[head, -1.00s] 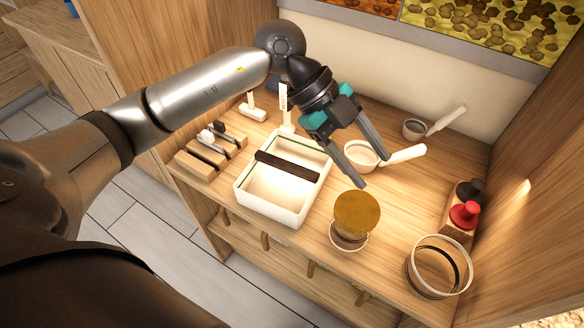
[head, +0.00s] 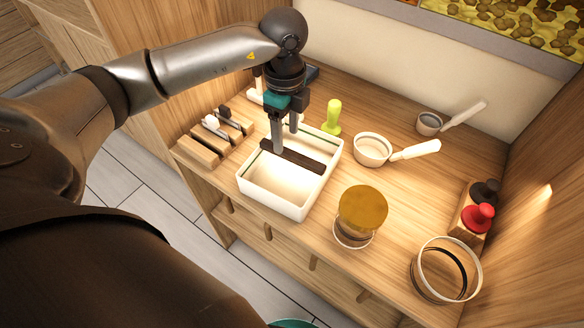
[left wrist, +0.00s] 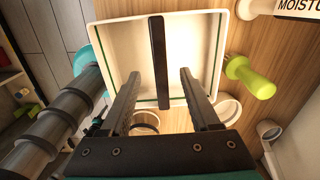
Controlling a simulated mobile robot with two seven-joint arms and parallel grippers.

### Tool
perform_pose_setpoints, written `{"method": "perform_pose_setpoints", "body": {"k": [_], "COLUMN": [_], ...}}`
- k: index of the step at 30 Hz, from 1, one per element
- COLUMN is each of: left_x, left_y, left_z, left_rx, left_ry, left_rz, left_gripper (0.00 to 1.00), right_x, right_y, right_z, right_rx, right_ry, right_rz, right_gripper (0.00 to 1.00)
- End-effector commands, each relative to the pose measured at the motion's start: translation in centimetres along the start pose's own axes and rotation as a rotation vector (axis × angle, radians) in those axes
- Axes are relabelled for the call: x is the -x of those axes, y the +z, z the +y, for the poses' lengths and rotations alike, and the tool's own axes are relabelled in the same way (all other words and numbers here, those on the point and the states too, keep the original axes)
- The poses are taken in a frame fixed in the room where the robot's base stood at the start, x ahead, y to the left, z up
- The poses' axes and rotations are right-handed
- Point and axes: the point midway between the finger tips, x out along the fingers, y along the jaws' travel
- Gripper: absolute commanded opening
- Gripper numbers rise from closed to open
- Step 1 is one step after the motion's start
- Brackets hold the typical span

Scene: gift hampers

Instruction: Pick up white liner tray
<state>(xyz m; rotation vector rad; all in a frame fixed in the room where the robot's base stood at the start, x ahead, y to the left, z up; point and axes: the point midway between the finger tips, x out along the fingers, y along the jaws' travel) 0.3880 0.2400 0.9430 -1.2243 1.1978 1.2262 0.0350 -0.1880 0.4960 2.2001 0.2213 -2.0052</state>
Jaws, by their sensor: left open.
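The white liner tray (head: 274,201) is an open white box on the wooden counter, with a dark bar (head: 308,163) across its middle. It also shows in the left wrist view (left wrist: 116,38), where the dark bar (left wrist: 158,60) runs away from me between my fingers. My left gripper (head: 287,138) points down above the tray's far left part, close to the bar. Its two fingers are apart in the left wrist view (left wrist: 158,72), with nothing between them but the bar beyond. I cannot tell whether they touch the tray. My right gripper is not in view.
A wooden block holder (head: 200,150) stands left of the tray. A lime green handled tool (head: 333,118) and a white handled cup (head: 372,149) stand behind and right. An amber-topped jar (head: 362,209), a clear ring (head: 445,270) and red and black knobs (head: 480,217) are farther right.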

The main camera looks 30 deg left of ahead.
Motion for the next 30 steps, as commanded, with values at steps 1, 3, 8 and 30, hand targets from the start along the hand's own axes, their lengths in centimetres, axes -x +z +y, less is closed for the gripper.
{"method": "perform_pose_setpoints", "body": {"k": [1,3,8,30], "left_x": [-0.5,-0.8,-1.7,-6.0], "left_y": [0.0,-0.1,-0.2,-0.7], "left_z": [0.0,0.0,0.1,0.0], "left_rx": [0.0,-0.001,-0.002,-0.002], "left_ry": [0.002,0.001,0.002,-0.001], "left_rz": [0.0,0.001,0.001,0.001], "left_gripper": [0.62,0.62,0.62,0.4], "right_x": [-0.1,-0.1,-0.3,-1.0], "right_y": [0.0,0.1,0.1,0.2], "right_z": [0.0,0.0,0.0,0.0], "right_rx": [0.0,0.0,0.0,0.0], "right_ry": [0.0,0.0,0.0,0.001], "right_rz": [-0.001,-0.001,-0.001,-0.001], "right_gripper": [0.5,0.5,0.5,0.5]}}
